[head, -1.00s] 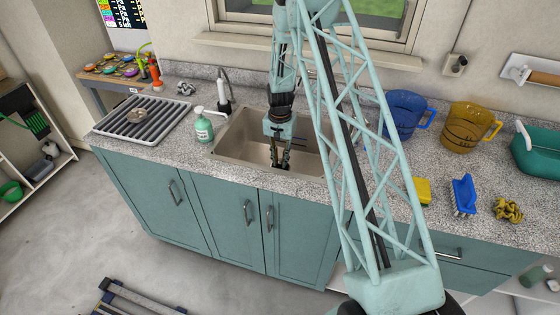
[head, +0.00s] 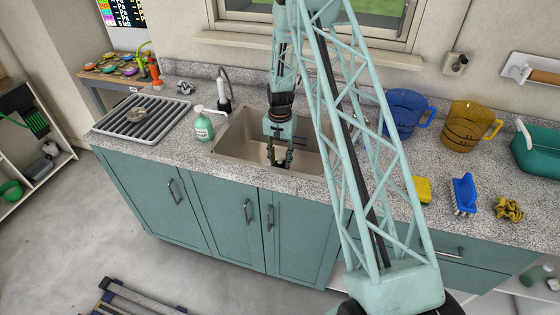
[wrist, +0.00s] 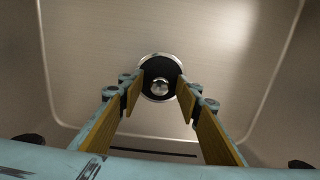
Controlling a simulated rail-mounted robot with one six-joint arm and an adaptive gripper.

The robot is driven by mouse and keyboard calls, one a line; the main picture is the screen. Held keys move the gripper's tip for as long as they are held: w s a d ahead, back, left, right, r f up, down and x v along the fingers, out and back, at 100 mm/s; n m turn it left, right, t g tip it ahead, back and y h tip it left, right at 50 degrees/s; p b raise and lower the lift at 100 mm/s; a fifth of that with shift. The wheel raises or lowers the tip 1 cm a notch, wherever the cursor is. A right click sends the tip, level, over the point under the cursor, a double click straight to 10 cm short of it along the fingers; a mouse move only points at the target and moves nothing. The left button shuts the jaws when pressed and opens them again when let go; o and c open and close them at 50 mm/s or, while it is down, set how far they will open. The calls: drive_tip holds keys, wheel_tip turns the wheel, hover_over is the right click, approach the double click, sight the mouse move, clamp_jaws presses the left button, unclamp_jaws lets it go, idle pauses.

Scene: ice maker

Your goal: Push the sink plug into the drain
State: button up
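The sink plug (wrist: 152,90) is a black disc with a shiny metal knob, seen from above in the wrist view. It lies within the bright metal ring of the drain (wrist: 160,57) on the sink floor. I cannot tell how deep it sits. My gripper (wrist: 156,92) is open, with one yellow-padded finger on each side of the knob and clear gaps between. In the head view my gripper (head: 279,160) points down into the sink basin (head: 240,142), and the plug cannot be made out there.
A dish rack (head: 140,119) is farther left. A blue jug (head: 406,112), an amber jug (head: 468,128), a yellow sponge (head: 422,190) and a blue brush (head: 464,193) are to the right.

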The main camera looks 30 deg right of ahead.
wheel_tip(320, 180, up, 12)
idle(0.9)
idle(0.9)
